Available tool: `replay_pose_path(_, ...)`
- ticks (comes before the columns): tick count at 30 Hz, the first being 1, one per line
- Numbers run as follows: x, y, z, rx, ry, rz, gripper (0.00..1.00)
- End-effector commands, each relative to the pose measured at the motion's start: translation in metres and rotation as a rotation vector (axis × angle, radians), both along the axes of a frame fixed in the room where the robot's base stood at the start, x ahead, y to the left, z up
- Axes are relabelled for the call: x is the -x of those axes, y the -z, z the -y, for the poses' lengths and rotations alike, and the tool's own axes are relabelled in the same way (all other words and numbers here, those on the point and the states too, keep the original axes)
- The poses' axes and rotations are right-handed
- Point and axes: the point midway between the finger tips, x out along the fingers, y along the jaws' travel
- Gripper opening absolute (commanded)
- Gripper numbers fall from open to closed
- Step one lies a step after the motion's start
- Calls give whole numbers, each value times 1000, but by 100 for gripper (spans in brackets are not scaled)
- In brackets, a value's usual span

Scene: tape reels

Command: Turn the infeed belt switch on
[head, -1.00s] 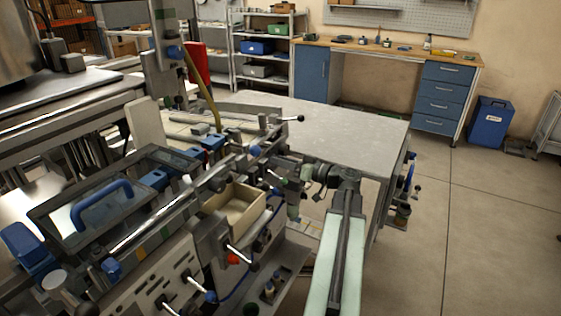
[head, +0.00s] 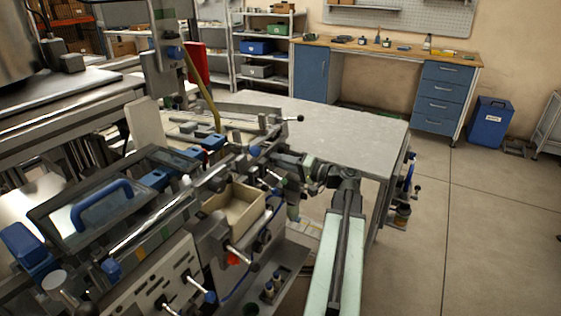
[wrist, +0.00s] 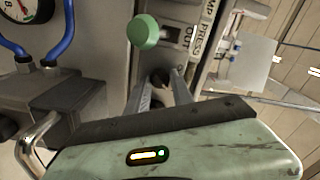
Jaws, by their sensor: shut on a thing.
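In the wrist view my gripper (wrist: 161,88) has its two grey fingers closed around a small dark knob (wrist: 160,76) on the grey machine panel. I take this knob to be the belt switch, but no infeed label on it can be read. The fingers hide the knob's sides and most of its base. A green round-headed button (wrist: 145,31) stands just above it, apart from the fingers. In the head view my arm reaches to the machine's right end, and the fingertips and knob are too small and hidden to make out.
A gauge (wrist: 25,8) and blue hoses (wrist: 67,35) are left of the fingers. Partly readable label plates (wrist: 200,38) are to the right. In the head view an open tan box (head: 238,207) and several levers crowd the machine.

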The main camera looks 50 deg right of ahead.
Motion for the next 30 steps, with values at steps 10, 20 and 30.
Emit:
replay_pose_path(10, 0, 1, 1, -61, 2, -17, 0)
replay_pose_path(20, 0, 1, 0, -61, 1, -18, 0)
replay_pose_path(30, 0, 0, 0, -62, 0, -17, 49)
